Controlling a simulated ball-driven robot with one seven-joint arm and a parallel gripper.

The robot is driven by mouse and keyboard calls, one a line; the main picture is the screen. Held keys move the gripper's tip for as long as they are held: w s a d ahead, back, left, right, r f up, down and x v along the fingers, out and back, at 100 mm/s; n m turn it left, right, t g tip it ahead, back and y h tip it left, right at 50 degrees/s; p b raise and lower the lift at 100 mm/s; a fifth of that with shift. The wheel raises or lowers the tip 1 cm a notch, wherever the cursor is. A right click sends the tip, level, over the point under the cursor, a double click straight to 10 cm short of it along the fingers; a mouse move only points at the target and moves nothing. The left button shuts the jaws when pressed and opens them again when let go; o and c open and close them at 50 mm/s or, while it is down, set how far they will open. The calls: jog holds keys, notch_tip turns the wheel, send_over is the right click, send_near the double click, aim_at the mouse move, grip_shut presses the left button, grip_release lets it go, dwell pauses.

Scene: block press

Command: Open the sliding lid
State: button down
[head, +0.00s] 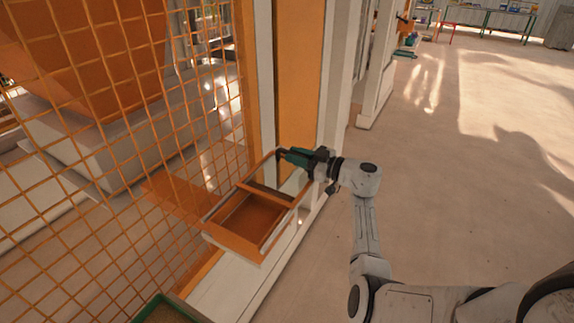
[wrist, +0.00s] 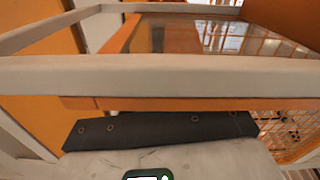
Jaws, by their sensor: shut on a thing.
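A shallow orange box with a pale frame (head: 233,250) sticks out from the mesh wall in the head view. Its near part is open and shows an orange floor. An orange crossbar, seemingly the edge of the sliding lid (head: 265,193), spans it toward the far end. A darker gap lies beyond the bar. My gripper (head: 283,154), dark green and black, is at the far right corner of the frame. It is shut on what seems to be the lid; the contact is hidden. The wrist view shows the pale frame rail (wrist: 160,76) close up, with the fingertips out of sight.
An orange wire mesh (head: 130,150) stands on the left, with a white beam below the box. A white and orange post (head: 298,75) rises right behind my gripper. A green-edged bin (head: 165,308) is at the bottom. Open floor lies on the right.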

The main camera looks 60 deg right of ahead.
jog(key=shift+d+b, duration=0.4)
jog(key=shift+d, duration=1.8)
jog(key=c, duration=1.1)
grip_release()
jog(key=s+b, duration=0.1)
jog(key=s, duration=0.9)
jog(key=shift+s+d, duration=0.2)
jog(key=shift+s, duration=0.2)
